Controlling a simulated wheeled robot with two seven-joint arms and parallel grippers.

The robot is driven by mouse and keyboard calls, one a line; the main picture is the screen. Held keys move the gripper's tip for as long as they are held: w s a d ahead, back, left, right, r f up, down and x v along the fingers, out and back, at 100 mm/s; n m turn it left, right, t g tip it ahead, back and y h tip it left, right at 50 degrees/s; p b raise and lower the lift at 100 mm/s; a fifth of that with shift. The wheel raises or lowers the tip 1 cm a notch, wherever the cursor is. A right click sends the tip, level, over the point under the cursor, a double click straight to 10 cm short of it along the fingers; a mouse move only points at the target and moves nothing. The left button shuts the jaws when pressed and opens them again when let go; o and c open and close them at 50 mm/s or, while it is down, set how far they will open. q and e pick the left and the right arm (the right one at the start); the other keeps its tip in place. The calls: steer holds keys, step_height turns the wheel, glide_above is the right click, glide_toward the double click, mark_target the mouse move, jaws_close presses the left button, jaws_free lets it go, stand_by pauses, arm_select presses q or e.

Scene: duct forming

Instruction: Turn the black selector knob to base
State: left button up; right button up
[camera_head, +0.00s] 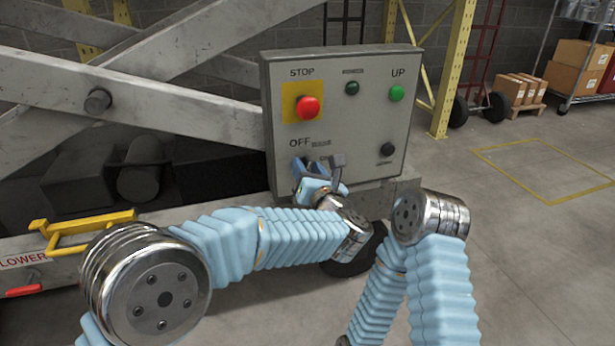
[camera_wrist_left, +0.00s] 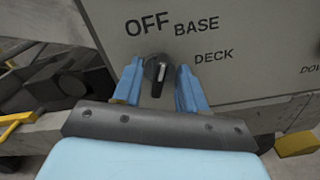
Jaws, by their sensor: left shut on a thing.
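The black selector knob (camera_wrist_left: 157,72) sits on the grey control panel (camera_head: 345,75), below the labels OFF and BASE and left of DECK in the left wrist view. A white mark shows on the knob; its exact aim is hard to read. My left gripper (camera_head: 316,170) is at the panel's lower left, under OFF, and hides the knob in the head view. In the left wrist view its blue fingers (camera_wrist_left: 157,85) stand on both sides of the knob, shut on it. My right arm shows at the lower right of the head view, but its gripper does not.
The panel also carries a red stop button (camera_head: 307,107), a green up button (camera_head: 396,93), a small dark green light (camera_head: 352,88) and a black round control (camera_head: 387,149). A yellow bracket (camera_head: 85,228) is at left. Open floor lies to the right.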

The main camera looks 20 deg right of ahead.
arm_select(q)
steer(key=shift+d+f+m+b, duration=0.15)
steer(key=shift+m+b, duration=0.25)
steer(key=shift+m, duration=1.7)
steer(key=o, duration=1)
steer(key=s, duration=1.4)
steer(key=shift+d, duration=0.2)
steer(key=shift+w, duration=0.1)
